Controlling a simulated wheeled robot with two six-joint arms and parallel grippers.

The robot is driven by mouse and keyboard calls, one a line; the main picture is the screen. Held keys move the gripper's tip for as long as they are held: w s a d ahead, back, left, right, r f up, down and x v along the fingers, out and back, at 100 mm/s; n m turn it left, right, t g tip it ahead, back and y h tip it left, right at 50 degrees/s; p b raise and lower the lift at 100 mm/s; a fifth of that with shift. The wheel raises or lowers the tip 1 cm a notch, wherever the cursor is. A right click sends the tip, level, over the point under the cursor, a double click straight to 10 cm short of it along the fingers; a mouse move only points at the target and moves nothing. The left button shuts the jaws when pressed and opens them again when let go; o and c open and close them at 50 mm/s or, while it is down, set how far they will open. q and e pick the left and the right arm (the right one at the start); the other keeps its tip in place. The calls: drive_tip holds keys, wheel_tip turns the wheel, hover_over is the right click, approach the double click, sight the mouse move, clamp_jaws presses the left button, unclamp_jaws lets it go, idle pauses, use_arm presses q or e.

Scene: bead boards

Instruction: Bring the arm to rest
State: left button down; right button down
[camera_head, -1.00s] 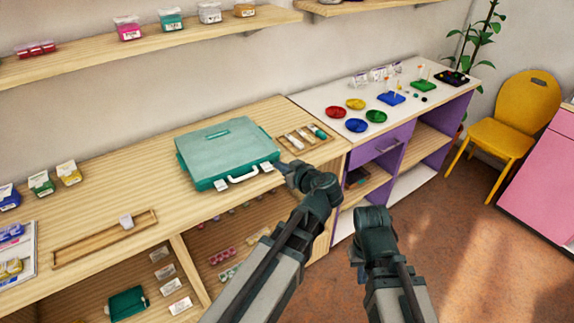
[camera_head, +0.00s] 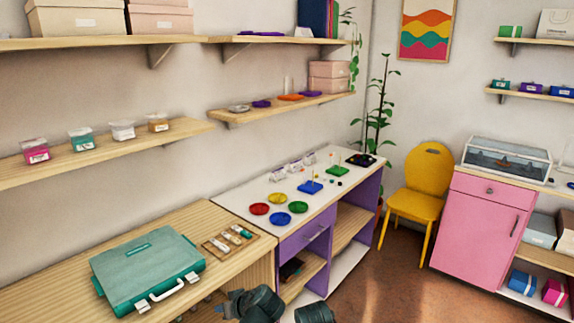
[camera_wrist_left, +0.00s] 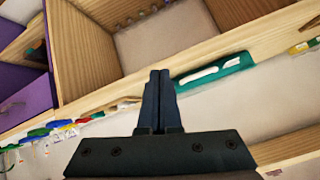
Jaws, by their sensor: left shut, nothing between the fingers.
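My left gripper (camera_head: 228,308) shows only partly at the bottom edge of the head view, just in front of the wooden counter and to the right of the teal case (camera_head: 146,268). In the left wrist view its two dark fingers (camera_wrist_left: 160,76) are pressed together with nothing between them. The case lies closed on the counter, its white handle toward me; part of it also shows in the left wrist view (camera_wrist_left: 240,62), beyond the fingers and apart from them. A dark part of my right arm shows at the bottom edge; its gripper is out of view.
A wooden tray (camera_head: 250,239) with small tubes lies right of the case. The white-topped purple unit (camera_head: 240,200) carries coloured dishes and bead boards. A yellow chair (camera_head: 420,203) and pink cabinet (camera_head: 475,228) stand farther right. The floor (camera_head: 405,280) between is clear.

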use_arm(q)
drive_tip(key=s+d+f+m+g+h+p, duration=0.1)
drive_tip(key=s+d+f+m+g+h, duration=0.1)
drive_tip(key=s+d+m, duration=0.3)
drive_tip(key=s+d+f+m+g+h, duration=0.3)
drive_tip(key=s+d+m+g+h, duration=0.1)
drive_tip(key=s+d, duration=0.4)
drive_tip(key=shift+s+d+m+h+p, duration=0.3)
drive_tip(key=shift+s+m+p, duration=0.1)
drive_tip(key=shift+s+m, duration=0.25)
drive_tip(key=shift+f, duration=0.1)
